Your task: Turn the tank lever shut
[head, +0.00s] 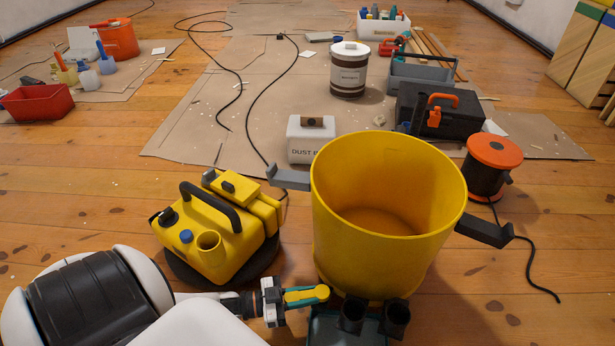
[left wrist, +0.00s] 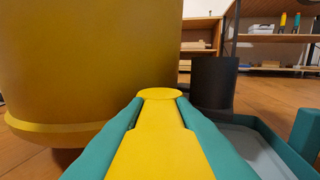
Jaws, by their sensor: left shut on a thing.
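The tank is a large open yellow tub (head: 350,243) with grey side handles, right of centre in the head view. Its yellow wall (left wrist: 85,65) fills the upper left of the left wrist view. A yellow lever (head: 320,292) with a rounded end sits low at the tank's front left. My left gripper (head: 300,296) is shut on this lever, with teal fingers on both sides of it. The lever (left wrist: 158,140) runs lengthwise between the fingers in the left wrist view. Its pivot is not clearly visible. My right gripper is not in view.
Two dark pipe stubs (head: 396,315) stand at the tank's foot above a teal tray (head: 330,328). A yellow machine (head: 220,240) stands close left of the tank. An orange-topped reel (head: 493,160) stands right, its cable on the floor. Cardboard and containers lie behind.

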